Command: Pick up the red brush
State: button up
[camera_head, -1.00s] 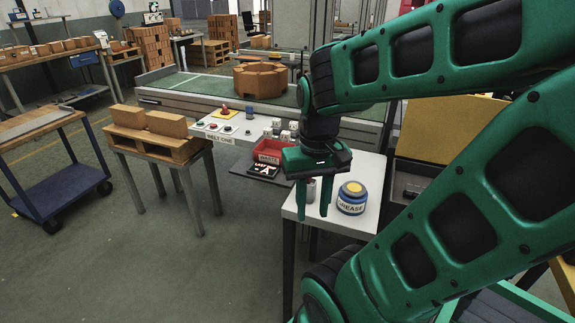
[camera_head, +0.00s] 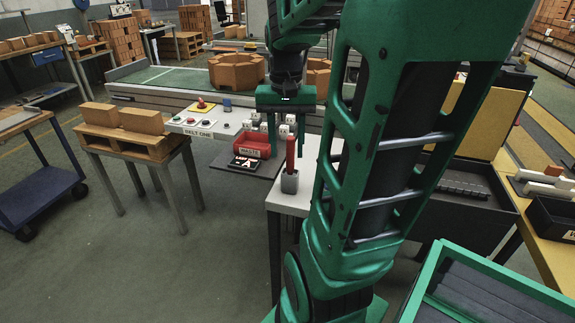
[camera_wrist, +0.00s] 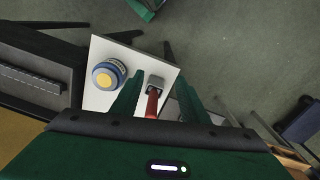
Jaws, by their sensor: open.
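The red brush (camera_head: 290,150) stands upright in a small grey cup (camera_head: 289,183) on the white table (camera_head: 283,202). My gripper (camera_head: 287,146) is open and empty, pointing down near the brush's upper end. In the wrist view the red brush (camera_wrist: 152,103) appears between the two green fingers of my gripper (camera_wrist: 157,98), with the grey cup (camera_wrist: 156,81) beyond. I cannot tell whether a finger touches the brush. Its lower end is hidden in the cup.
A blue grease tub with a yellow lid (camera_wrist: 107,75) stands beside the cup on the white table. A red bin (camera_head: 252,143) and a control panel (camera_head: 212,121) are left of it. A wooden pallet with bricks (camera_head: 128,141) stands farther left.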

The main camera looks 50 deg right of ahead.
aim_at(293, 138)
jog(key=w+d+m, duration=0.1)
jog(key=d, duration=0.1)
jog(key=w+d+r, duration=0.1)
jog(key=d, duration=0.2)
jog(key=w+d+m, duration=0.1)
jog(key=w+d, duration=0.1)
jog(key=d, duration=0.1)
jog(key=shift+r+m, duration=0.15)
jog(key=shift+m, duration=0.15)
jog(key=shift+w+f, duration=0.1)
jog(key=shift+f, duration=0.2)
notch_tip(293, 138, down, 4)
jog(key=shift+f, duration=0.15)
jog(key=shift+w+a+f, duration=0.1)
jog(key=shift+w+f, duration=0.1)
jog(key=shift+f, duration=1.25)
jog(key=shift+w+a+f, duration=0.1)
jog(key=shift+w+f, duration=0.1)
jog(key=shift+f, duration=1.25)
grip_shut()
